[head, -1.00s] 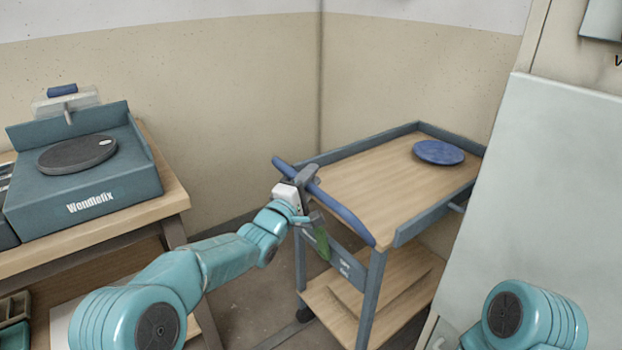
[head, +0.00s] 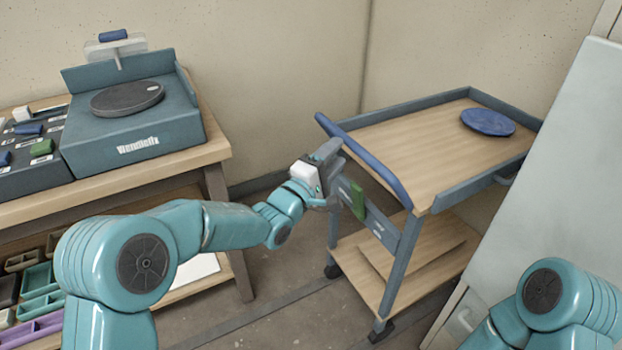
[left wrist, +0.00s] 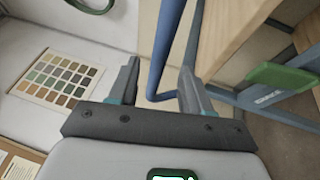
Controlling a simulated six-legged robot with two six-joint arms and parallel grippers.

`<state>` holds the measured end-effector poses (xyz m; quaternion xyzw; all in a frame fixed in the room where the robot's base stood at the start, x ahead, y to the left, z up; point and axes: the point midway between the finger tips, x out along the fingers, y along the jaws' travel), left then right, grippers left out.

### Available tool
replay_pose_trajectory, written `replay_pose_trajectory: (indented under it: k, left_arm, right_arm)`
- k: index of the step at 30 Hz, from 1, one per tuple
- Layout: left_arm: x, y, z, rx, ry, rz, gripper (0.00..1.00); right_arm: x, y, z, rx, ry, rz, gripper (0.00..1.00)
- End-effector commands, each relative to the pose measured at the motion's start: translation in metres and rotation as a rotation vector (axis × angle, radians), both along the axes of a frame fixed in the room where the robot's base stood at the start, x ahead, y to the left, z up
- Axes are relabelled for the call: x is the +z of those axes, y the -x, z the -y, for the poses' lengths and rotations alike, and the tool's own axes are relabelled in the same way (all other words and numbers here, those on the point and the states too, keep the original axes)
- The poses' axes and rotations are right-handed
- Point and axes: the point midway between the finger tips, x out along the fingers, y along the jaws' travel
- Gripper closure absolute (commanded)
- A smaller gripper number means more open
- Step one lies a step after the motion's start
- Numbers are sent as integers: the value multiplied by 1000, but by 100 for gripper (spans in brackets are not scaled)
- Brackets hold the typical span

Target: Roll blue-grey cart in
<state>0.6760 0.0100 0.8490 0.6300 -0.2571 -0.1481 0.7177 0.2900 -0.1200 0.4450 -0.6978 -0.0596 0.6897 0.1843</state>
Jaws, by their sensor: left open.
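The blue-grey cart (head: 425,150) has a wooden top with a raised rim, a lower shelf and casters. It stands in the wall corner, beside a pale cabinet. Its blue push bar (head: 378,168) runs along the near left side. My left gripper (head: 335,152) is open at the left of the bar, near its far part. In the left wrist view, the bar (left wrist: 163,45) shows between the two open fingers (left wrist: 159,66); whether they touch it I cannot tell. A blue disc (head: 487,122) lies on the cart top. My right gripper is out of view.
A wooden bench (head: 165,160) on the left carries a blue-grey machine (head: 140,125) with a dark round plate. The pale cabinet (head: 550,150) is close on the cart's right. Bare floor (head: 285,290) lies between bench and cart.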

Motion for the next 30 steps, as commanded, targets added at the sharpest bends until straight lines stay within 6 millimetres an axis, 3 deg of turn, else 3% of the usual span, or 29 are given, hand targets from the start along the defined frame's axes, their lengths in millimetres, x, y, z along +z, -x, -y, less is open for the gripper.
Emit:
replay_pose_trajectory:
  k: [6, 12, 30]
  left_arm:
    - [-9, 42, -29, 3, 1, -2, 52]
    - [-13, 65, -43, 1, 0, 2, 52]
    - [-17, 69, -50, 9, 1, -3, 52]
  right_arm:
    - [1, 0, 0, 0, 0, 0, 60]
    - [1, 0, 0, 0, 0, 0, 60]
    - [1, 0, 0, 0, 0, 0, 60]
